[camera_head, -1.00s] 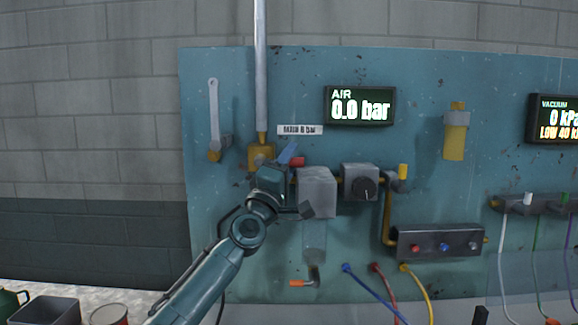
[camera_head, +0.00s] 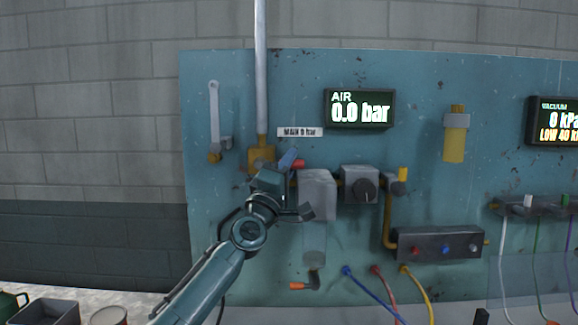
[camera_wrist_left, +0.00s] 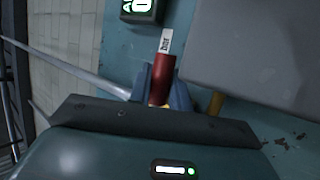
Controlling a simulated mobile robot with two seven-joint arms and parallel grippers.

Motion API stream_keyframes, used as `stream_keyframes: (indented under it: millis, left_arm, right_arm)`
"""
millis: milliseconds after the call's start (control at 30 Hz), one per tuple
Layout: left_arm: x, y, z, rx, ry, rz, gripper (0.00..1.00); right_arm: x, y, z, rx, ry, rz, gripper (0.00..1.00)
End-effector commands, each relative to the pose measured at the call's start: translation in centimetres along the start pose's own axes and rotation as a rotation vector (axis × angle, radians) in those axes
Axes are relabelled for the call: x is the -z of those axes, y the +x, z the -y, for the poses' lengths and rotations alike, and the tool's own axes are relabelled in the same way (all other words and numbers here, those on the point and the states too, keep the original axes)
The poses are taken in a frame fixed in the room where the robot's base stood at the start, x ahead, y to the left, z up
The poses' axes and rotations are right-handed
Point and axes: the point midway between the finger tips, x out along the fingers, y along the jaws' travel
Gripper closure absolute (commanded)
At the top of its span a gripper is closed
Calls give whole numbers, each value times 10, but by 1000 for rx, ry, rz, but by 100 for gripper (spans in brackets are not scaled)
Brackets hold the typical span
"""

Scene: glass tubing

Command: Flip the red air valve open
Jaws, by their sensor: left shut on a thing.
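The red air valve handle (camera_wrist_left: 162,80) stands between the blue fingers of my left gripper (camera_wrist_left: 161,92) in the left wrist view. The gripper is shut on it. In the head view the red tip of the handle (camera_head: 299,164) shows just right of my left gripper (camera_head: 287,160). The yellow valve body (camera_head: 261,155) sits below the grey vertical pipe, partly hidden by the gripper. The AIR display (camera_head: 360,109) reads 0.0 bar. My right gripper is not in view.
A grey filter block (camera_head: 316,186) is close to the right of my gripper, with a regulator (camera_head: 360,184) beyond it. A grey wrench-like lever (camera_head: 214,110) hangs at the left. A white label (camera_head: 300,132) is just above the valve.

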Motion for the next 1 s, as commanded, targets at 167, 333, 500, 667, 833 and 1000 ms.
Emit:
stream_keyframes:
  millis: [167,333,500,667,833,1000]
  left_arm:
    - [0,2,-2,-32,-80,-55,100]
    - [2,4,-6,-36,-89,-65,100]
    - [2,4,-6,-35,-88,-64,76]
    - [2,4,-6,-36,-88,-64,62]
    - [2,4,-6,-36,-88,-64,59]
    - [2,2,-6,-35,-89,-64,59]
  right_arm:
    - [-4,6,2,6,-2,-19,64]
    - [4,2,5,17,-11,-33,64]
    - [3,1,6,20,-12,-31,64]
    - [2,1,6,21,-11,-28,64]
    - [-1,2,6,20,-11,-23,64]
    - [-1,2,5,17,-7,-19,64]
